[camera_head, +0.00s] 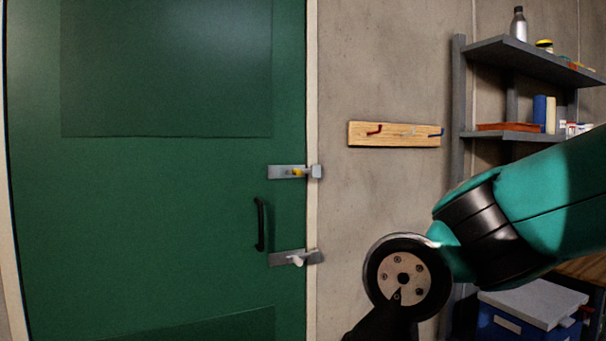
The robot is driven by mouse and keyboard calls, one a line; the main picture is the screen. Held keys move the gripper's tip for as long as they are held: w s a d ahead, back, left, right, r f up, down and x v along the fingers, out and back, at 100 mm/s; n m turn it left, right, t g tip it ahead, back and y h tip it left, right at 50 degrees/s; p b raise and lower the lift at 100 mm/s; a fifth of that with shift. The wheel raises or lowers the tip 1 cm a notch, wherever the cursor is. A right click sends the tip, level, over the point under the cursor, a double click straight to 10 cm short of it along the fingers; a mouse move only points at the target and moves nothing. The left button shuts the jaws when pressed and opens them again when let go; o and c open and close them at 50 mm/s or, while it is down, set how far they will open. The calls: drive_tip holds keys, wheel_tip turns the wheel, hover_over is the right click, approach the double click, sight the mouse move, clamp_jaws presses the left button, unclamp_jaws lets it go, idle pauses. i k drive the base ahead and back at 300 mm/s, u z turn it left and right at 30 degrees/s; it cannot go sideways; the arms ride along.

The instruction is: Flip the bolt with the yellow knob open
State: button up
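A green door (165,200) fills the left side of the head view. A second bolt (282,258) with a white knob (296,260) sits lower down. A black door handle (260,224) is between them, slightly left. My arm reaches in from the right, its wrist facing the camera. Only a dark part of my gripper (385,325) shows at the bottom edge, apart from the door; its fingertips are hidden.
A wooden hook rail (395,140) with coloured hooks is on the concrete wall right of the door. A grey shelf unit (525,60) with bottles and boxes stands at the right. A blue bin (515,322) with a grey lid is below. The space before the door looks clear.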

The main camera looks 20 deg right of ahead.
sight(295, 172)
drive_tip(key=k, duration=0.6)
drive_tip(key=z, duration=0.75)
drive_tip(key=i, duration=1.7)
drive_tip(key=u, duration=0.75)
